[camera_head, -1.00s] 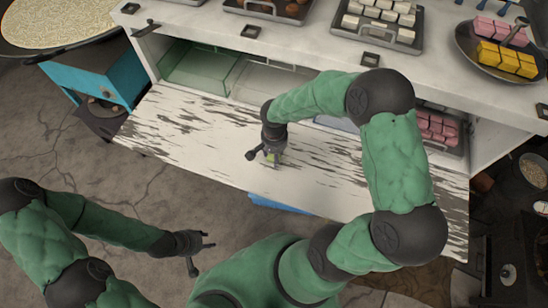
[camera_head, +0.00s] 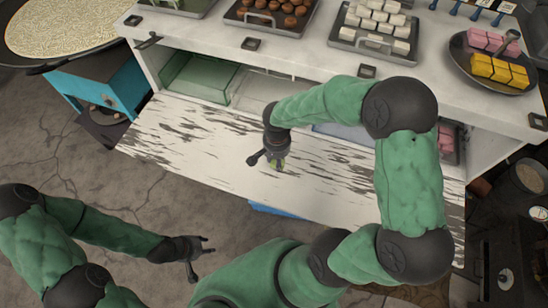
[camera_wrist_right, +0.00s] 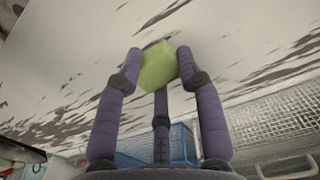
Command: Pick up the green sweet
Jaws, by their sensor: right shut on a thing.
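The green sweet (camera_wrist_right: 158,65) is a small pale-green block with flat faces, seen between the fingers in the right wrist view. My right gripper (camera_head: 268,162) is shut on it, with dark fingers on both sides and one behind. In the head view only a bit of the sweet (camera_head: 282,163) shows beside the fingers. The gripper is over the worn white board (camera_head: 190,130); whether the sweet touches the board is unclear. My left gripper (camera_head: 202,258) is open and empty, over the floor at lower left, well away from the sweet.
Behind the board are a green clear bin (camera_head: 200,78) and other bins under a white counter (camera_head: 210,40). On the counter stand a tray of brown sweets (camera_head: 245,19), a tray of white blocks (camera_head: 345,41) and a plate (camera_head: 460,60) with pink and yellow blocks. Much of the board is bare.

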